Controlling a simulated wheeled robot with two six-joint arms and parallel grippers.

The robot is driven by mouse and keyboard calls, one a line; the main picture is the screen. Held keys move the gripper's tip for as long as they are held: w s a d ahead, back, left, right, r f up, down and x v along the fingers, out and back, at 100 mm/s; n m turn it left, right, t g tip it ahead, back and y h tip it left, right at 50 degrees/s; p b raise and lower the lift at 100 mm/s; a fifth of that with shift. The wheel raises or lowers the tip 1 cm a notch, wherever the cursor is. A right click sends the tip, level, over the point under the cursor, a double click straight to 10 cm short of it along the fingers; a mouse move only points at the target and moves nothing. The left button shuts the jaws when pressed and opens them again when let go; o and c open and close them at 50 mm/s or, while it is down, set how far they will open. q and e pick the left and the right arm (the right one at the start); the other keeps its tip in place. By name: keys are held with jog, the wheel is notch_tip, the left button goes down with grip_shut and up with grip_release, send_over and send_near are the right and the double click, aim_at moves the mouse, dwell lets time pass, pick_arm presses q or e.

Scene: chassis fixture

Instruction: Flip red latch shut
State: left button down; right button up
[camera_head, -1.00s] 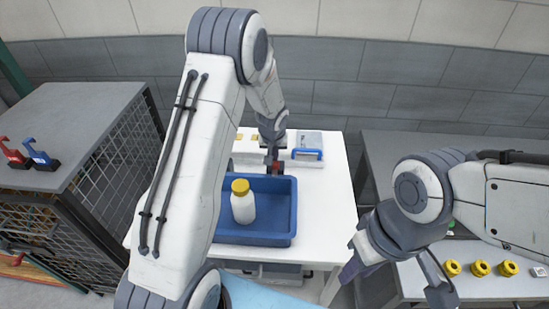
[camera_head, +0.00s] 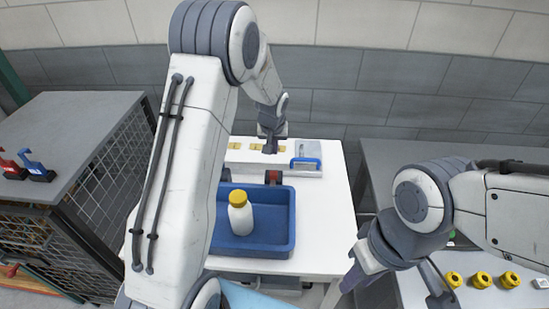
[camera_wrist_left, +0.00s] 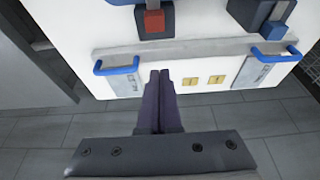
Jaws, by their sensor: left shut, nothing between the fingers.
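A red block (camera_head: 272,177) between dark posts stands on the white table behind the blue tray. In the left wrist view the red block (camera_wrist_left: 154,21) sits against a dark base, upper left. My left gripper (camera_head: 269,147) is beyond it, near the table's far edge; its fingers (camera_wrist_left: 160,75) are shut and empty, pointing at the table edge, apart from the red block. A separate red piece with a raised lever (camera_head: 12,167) stands on the grey cabinet at far left. My right gripper (camera_head: 395,285) is open and empty at lower right.
A blue tray (camera_head: 286,245) holds a white bottle (camera_head: 240,217) with a yellow cap. A plate with a blue handle (camera_head: 305,161) lies at the table's far right. Yellow pieces (camera_wrist_left: 203,80) lie along the far edge. A blue block (camera_wrist_left: 275,29) shows at upper right in the wrist view.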

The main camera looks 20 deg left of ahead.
pick_arm(q)
jog(key=shift+b+v, duration=0.3)
jog(key=shift+v, duration=1.6)
